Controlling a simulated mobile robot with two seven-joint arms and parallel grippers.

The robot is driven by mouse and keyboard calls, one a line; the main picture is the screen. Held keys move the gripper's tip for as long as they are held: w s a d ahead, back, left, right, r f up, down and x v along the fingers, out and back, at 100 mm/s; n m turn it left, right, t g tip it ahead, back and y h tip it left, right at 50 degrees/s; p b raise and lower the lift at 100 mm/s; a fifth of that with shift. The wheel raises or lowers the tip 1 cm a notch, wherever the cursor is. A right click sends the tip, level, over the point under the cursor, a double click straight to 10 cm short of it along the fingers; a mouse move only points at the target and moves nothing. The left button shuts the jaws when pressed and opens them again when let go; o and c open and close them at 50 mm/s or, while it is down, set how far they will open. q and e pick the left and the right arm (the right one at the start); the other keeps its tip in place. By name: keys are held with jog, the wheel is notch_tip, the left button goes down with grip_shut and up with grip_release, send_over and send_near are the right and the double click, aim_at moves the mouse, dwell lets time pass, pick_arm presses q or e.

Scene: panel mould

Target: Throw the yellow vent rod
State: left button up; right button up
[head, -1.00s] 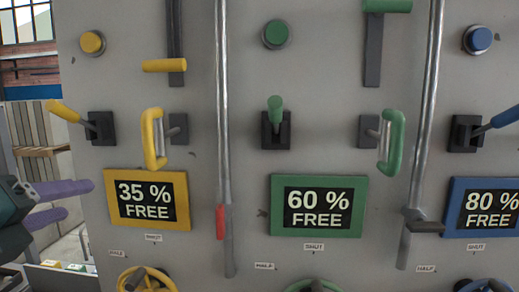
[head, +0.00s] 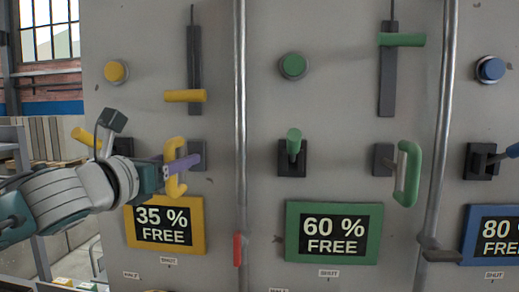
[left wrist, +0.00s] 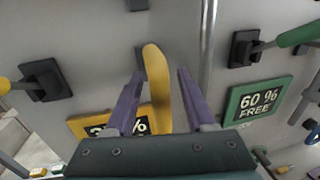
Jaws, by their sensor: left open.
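My left gripper (head: 176,165) is open at an upright yellow loop handle (head: 176,186) on the grey panel, left of centre in the head view. In the left wrist view the yellow handle (left wrist: 157,85) stands between the two purple fingers (left wrist: 160,78), with a gap on each side. Other yellow controls are a horizontal grip on a dark vertical slot (head: 185,96), a tilted lever (head: 84,137) partly behind my gripper and a round button (head: 116,71). I cannot tell by sight which one is called the vent rod. My right gripper is not in view.
A yellow-framed sign (head: 196,242) reading 35 % FREE is just below my gripper. A metal vertical bar (head: 240,110) with a red part runs close to its right. A green handle (head: 408,175) and sign (head: 290,250) stand further right.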

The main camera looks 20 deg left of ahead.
pick_arm(q)
jog(key=shift+w, duration=0.65)
grip_shut()
dwell(1.1)
